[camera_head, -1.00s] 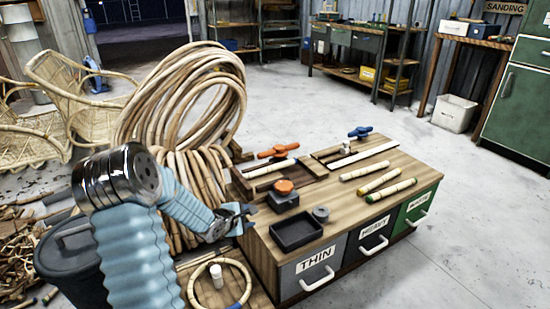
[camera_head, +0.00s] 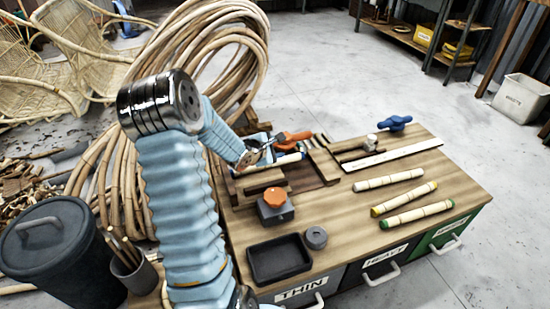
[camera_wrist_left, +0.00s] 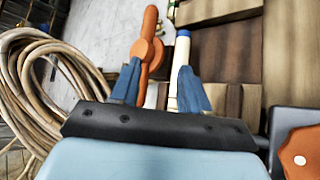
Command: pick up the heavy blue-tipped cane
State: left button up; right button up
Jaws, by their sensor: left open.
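A pale cane with a blue tip (camera_wrist_left: 183,36) shows in the left wrist view, partly hidden behind the right-hand finger. In the head view, a short pale cane (camera_head: 288,160) lies by the wooden fixture, beside the orange-handled clamp (camera_head: 293,139); its tip colour is hidden there. My left gripper (camera_head: 258,148) is over the left edge of the bench, close to that cane. In the wrist view its blue fingers (camera_wrist_left: 158,68) are apart, with the orange clamp handle (camera_wrist_left: 148,52) and the cane beyond them. I cannot tell whether a finger touches the cane. My right gripper is not in view.
Three canes (camera_head: 404,201) lie on the bench top (camera_head: 340,225), with yellow and green bands visible. A black tray (camera_head: 279,259), an orange-knobbed block (camera_head: 275,204) and a blue-handled clamp (camera_head: 395,123) stand there too. Rattan coils (camera_head: 215,45) rise behind my arm.

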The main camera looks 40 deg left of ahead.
pick_arm(q)
jog(key=b, duration=0.1)
send_near(286, 160)
jog(key=x, duration=0.3)
jog(key=shift+f, duration=0.15)
jog(key=shift+w, duration=0.3)
jog(key=x, duration=0.6)
jog(key=shift+w+f, duration=0.15)
jog(key=shift+w, duration=0.05)
jog(key=shift+c, duration=0.3)
jog(key=c, duration=0.7)
